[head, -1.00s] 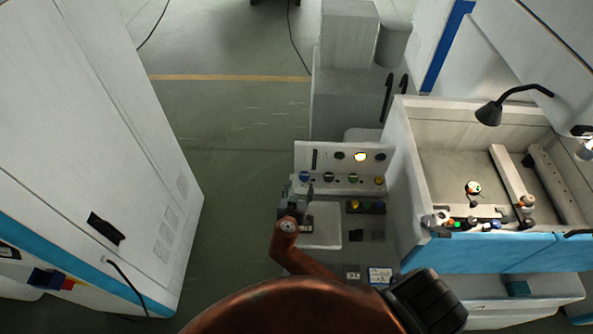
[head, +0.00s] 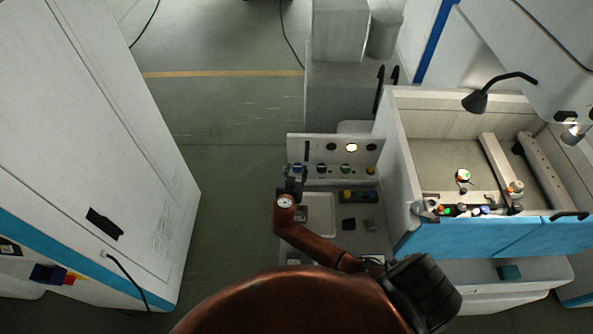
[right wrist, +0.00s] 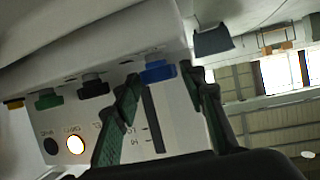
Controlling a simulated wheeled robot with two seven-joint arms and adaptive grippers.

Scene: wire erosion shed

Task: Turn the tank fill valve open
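A pale control panel (head: 334,146) carries a row of knobs: blue (head: 297,168), black (head: 321,168), green (head: 346,168) and yellow (head: 371,170). No label in view reads as tank fill. My right gripper (head: 291,180) is at the left end of this row, by the blue knob. In the right wrist view, my right gripper (right wrist: 163,82) is open, with its two fingers apart and the blue knob (right wrist: 157,72) between their tips. I cannot tell whether they touch it. The black knob (right wrist: 93,86) and green knob (right wrist: 48,98) are beside it. My left gripper is not in view.
A lit round button (head: 351,147) is above the knobs. A shelf with a pale tray (head: 320,214) and small switches lies below my right arm. A machine with an open basin (head: 435,160) stands right, a tall cabinet (head: 90,130) left. Floor between is clear.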

